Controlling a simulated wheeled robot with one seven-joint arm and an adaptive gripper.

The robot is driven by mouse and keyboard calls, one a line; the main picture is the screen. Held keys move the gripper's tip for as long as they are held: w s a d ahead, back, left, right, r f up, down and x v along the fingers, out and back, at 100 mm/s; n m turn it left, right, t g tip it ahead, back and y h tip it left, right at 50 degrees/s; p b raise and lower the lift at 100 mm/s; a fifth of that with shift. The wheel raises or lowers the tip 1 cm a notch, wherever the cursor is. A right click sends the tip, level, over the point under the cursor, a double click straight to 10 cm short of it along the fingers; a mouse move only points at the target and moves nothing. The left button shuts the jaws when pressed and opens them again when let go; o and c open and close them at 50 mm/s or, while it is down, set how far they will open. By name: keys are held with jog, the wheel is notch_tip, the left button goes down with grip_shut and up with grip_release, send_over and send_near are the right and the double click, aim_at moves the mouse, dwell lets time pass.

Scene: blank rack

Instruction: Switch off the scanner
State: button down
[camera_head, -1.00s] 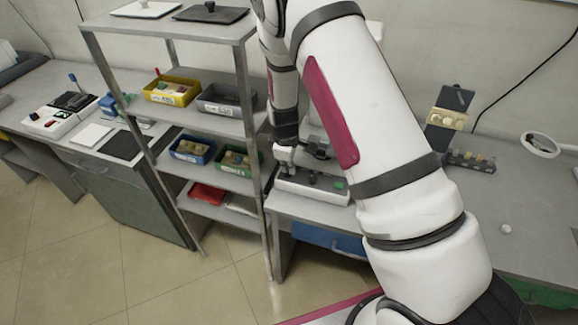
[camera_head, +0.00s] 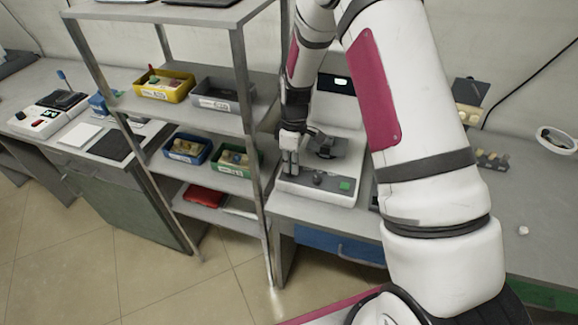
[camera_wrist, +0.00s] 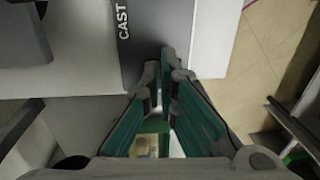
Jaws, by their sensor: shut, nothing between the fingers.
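A white and grey machine (camera_head: 352,150), which I take to be the scanner, stands on the bench just right of the shelf rack. Its upright back has a dark screen (camera_head: 340,82) with a lit patch. Its front base carries a dark round knob (camera_head: 317,179) and a green button (camera_head: 345,186). My gripper (camera_head: 290,168) is shut and empty, pointing down at the left front of the base. In the wrist view my shut fingers (camera_wrist: 166,62) lie over a dark grey panel (camera_wrist: 150,35) lettered "CAST". I cannot tell whether they touch it.
The rack (camera_head: 240,90) stands close to the left of my gripper, with a yellow bin (camera_head: 163,93) and other bins. Another device with a red button (camera_head: 38,123) sits on the left bench. A blue drawer (camera_head: 330,242) is below the machine. My arm hides part of the right bench.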

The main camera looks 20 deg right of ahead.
jog(key=shift+s+a+f, duration=0.1)
jog(key=shift+s+f, duration=0.1)
jog(key=shift+f, duration=0.15)
jog(key=shift+s+a+f+p, duration=0.1)
jog(key=shift+s+a+p, duration=0.35)
jog(key=shift+s, duration=0.15)
jog(key=shift+a, duration=0.1)
notch_tip(320, 180, up, 15)
jog(key=w+d, duration=0.2)
jog(key=w, duration=0.1)
jog(key=shift+f, duration=0.15)
jog(key=shift+d, duration=0.1)
